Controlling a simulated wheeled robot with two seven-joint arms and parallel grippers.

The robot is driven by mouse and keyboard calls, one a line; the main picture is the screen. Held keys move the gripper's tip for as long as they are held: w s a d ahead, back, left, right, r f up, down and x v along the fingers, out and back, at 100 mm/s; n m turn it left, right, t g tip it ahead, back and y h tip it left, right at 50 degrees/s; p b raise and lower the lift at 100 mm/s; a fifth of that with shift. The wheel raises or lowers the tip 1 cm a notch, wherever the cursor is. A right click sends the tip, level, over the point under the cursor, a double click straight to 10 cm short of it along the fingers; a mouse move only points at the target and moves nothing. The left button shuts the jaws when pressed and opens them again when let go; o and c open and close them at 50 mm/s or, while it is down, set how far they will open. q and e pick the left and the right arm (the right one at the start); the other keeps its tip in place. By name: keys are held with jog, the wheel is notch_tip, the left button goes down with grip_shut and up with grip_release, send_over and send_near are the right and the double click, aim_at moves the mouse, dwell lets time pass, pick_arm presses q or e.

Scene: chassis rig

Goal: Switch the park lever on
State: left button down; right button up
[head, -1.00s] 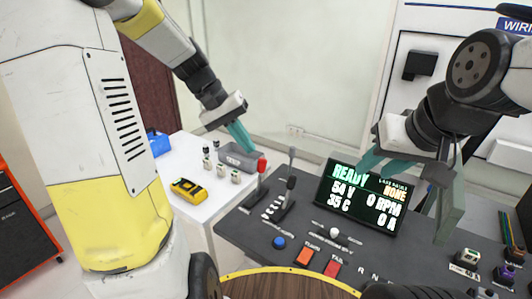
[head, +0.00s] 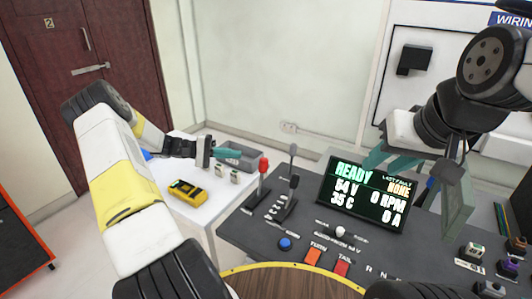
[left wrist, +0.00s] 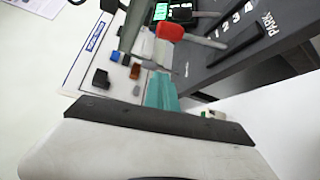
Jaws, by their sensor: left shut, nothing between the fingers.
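The park lever (head: 263,179) has a red knob and stands roughly upright at the left edge of the dark console (head: 240,226). In the left wrist view the red knob (left wrist: 170,32) shows just beyond my fingers, near a white PARK label (left wrist: 264,22). My left gripper (head: 230,153) is shut and empty, left of the red knob and pointing right towards it, with a gap in the head view. It also shows in the left wrist view (left wrist: 162,92). My right gripper (head: 411,198) is open and empty, in front of the display's right side.
A grey lever (head: 292,178) stands right of the red one. The display (head: 365,195) reads READY. A white table (head: 190,205) holds a yellow meter (head: 187,190) and a grey tray (head: 240,155). A blue button (head: 285,243) and orange and red switches lie in front.

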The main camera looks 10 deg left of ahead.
aim_at(262, 178)
pick_arm(q)
jog(key=shift+w+a+f, duration=0.1)
dwell(0.3)
jog(key=s+d, duration=0.1)
jog(key=d, duration=0.8)
jog(key=shift+s+d+f, duration=0.2)
jog(key=shift+s+f, duration=0.05)
jog(key=shift+f, duration=0.05)
jog(key=shift+s, duration=0.1)
